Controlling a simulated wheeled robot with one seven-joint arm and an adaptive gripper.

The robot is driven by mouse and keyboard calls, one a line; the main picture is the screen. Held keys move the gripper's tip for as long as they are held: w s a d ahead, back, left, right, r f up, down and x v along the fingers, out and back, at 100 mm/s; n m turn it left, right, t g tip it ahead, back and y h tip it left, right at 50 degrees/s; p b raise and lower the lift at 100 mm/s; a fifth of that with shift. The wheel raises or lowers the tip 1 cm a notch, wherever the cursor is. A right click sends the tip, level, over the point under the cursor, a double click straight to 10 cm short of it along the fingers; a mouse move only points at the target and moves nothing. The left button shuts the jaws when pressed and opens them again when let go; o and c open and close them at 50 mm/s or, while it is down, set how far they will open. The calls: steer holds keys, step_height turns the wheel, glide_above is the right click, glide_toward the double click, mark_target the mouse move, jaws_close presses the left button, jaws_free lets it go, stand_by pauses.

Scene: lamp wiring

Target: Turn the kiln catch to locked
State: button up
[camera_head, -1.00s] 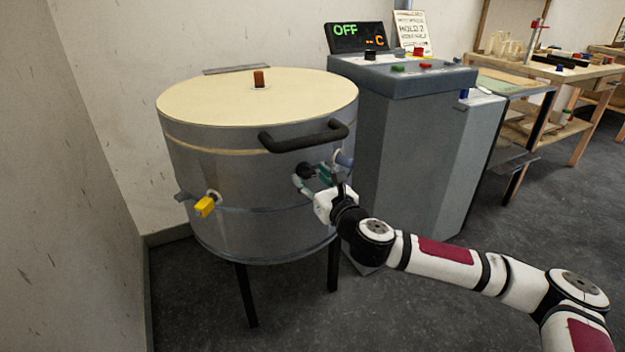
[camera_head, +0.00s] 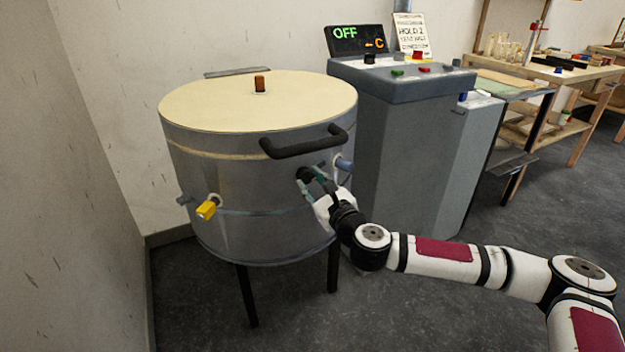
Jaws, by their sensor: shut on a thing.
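The kiln (camera_head: 240,170) is a round grey drum with a flat cream lid, at the left centre on dark legs. A black catch knob (camera_head: 304,174) sits on its front side, below the black lid handle (camera_head: 304,142). My gripper (camera_head: 312,181) reaches in from the right and is shut on the black catch. The fingers partly cover the catch, so its exact angle cannot be told.
A yellow plug (camera_head: 207,209) sticks out of the kiln's left front and a blue one (camera_head: 343,163) just right of my gripper. A grey control cabinet (camera_head: 395,160) stands close on the right; its display (camera_head: 357,38) reads OFF. The floor in front is clear.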

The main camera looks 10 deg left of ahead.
steer(key=n+p, duration=0.1)
steer(key=n, duration=0.3)
steer(key=shift+r+p, duration=0.1)
steer(key=shift+p, duration=0.25)
steer(key=n+p, duration=0.1)
steer(key=n, duration=0.2)
steer(key=n+p, duration=0.1)
steer(key=n, duration=0.3)
steer(key=shift+n+p, duration=0.75)
steer(key=shift+n, duration=1.15)
steer(key=o, duration=1.1)
steer(key=shift+a, duration=0.1)
steer(key=shift+o, duration=0.2)
steer(key=shift+s, duration=0.1)
